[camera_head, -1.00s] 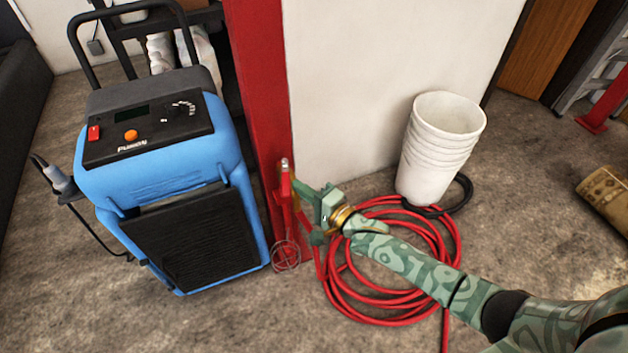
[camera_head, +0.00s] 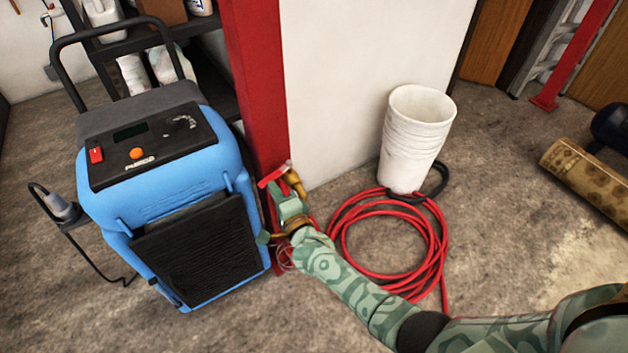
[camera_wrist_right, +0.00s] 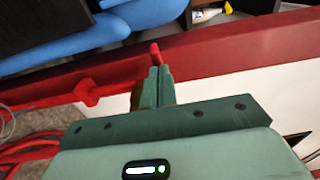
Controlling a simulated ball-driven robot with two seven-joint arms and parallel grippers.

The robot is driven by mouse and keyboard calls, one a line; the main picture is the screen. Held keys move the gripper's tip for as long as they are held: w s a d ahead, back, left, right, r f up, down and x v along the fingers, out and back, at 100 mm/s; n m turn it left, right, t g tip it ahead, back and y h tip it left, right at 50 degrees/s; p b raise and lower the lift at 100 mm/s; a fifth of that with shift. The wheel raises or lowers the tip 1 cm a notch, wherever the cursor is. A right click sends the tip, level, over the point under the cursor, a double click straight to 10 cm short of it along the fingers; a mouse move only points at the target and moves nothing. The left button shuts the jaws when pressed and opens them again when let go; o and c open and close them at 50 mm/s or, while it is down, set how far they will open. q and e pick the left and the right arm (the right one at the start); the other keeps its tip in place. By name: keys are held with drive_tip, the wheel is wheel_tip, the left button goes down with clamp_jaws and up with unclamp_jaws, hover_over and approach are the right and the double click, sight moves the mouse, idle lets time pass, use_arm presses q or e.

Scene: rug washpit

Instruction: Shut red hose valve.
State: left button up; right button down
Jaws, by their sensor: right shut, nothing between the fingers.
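The red hose valve is on the red post, with a red handle (camera_head: 273,177) and a brass body (camera_head: 295,184) in the head view. The handle slants across the post, beside the brass body. My right gripper (camera_head: 287,197) is right at the valve, just below the handle, and hides part of it. In the right wrist view its green fingers (camera_wrist_right: 160,86) are shut together with nothing between them. A red tip (camera_wrist_right: 155,53) shows just past the fingertips; whether they touch it I cannot tell. My left gripper is in neither view.
The red post (camera_head: 262,85) stands at the wall's edge. A blue machine (camera_head: 165,190) is close on the left. A coiled red hose (camera_head: 430,235) and stacked white buckets (camera_head: 412,135) are on the right. A rolled rug (camera_head: 592,180) lies at the far right.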

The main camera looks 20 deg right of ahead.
drive_tip(key=shift+w+a, duration=0.75)
drive_tip(key=shift+a, duration=0.05)
drive_tip(key=shift+w+a+b, duration=0.15)
drive_tip(key=shift+w+b, duration=0.1)
drive_tip(key=shift+b, duration=0.1)
drive_tip(key=shift+r, duration=0.1)
